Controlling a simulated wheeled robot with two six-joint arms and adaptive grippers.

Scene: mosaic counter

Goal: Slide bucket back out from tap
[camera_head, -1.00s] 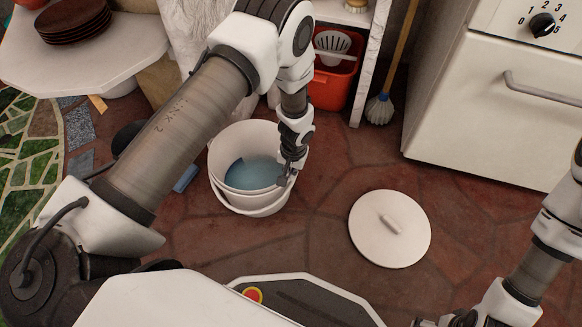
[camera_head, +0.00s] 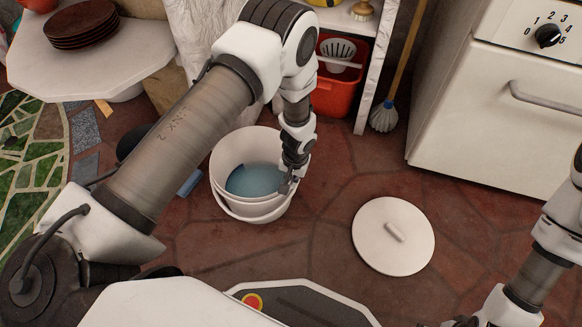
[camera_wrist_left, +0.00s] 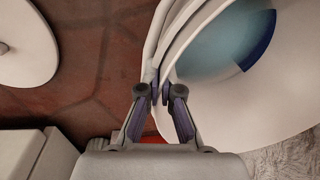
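The white bucket (camera_head: 228,197) stands upright on the floor with bluish water inside. The wrist view shows its white wall (camera_wrist_left: 225,125) and the water close up. My left gripper (camera_head: 288,183) is at the bucket's right-hand rim. In the wrist view the fingers of my left gripper (camera_wrist_left: 161,92) lie on both sides of the rim, closed on it. My right arm enters at the lower right. Its gripper (camera_head: 462,322) is mostly cut off by the bottom edge, so its state does not show. No tap is visible.
A round white lid (camera_head: 365,245) lies on the floor to the right. A blue object (camera_head: 190,182) lies left of the bucket. Bare floor lies between bucket and lid.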

